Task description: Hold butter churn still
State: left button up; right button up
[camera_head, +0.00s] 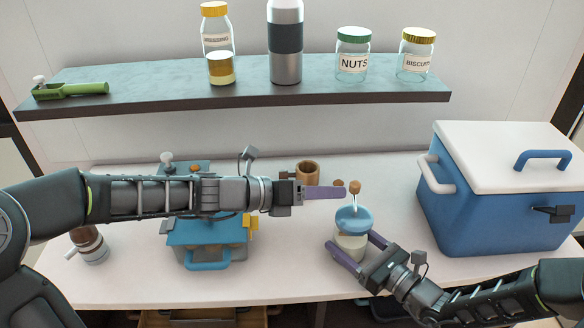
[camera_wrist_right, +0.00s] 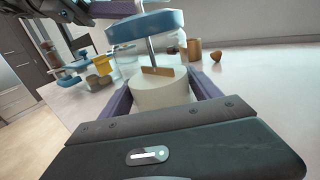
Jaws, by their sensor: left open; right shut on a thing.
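The butter churn (camera_head: 352,220) stands on the white counter, with a blue lid, a wooden knob on top and a pale lower body. My right gripper (camera_head: 360,250) has one finger on each side of the pale body and is shut on it. In the right wrist view the churn's pale body (camera_wrist_right: 160,92) sits between the fingers, below the blue lid, with a rod and wooden paddle between them. My left gripper (camera_head: 322,192) is open and empty, seen edge-on, just left of the churn's knob and higher in the picture.
A blue cooler box (camera_head: 490,215) with a white lid stands at the right. A blue-grey appliance (camera_head: 205,238) lies under my left arm, and a wooden cup (camera_head: 307,172) is behind the left gripper. A shelf (camera_head: 150,92) with jars and a bottle runs along the wall.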

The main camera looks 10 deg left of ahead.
pick_arm(q)
jog(key=s+a+r+m+g+h, duration=0.1)
jog(key=a+r+m+g+h, duration=0.2)
jog(key=m, duration=1.1)
jog(key=shift+s+a+r+g, duration=0.4)
jog(key=shift+a+r+g, duration=1.35)
jog(key=shift+g, duration=0.75)
jog(key=shift+d, duration=0.2)
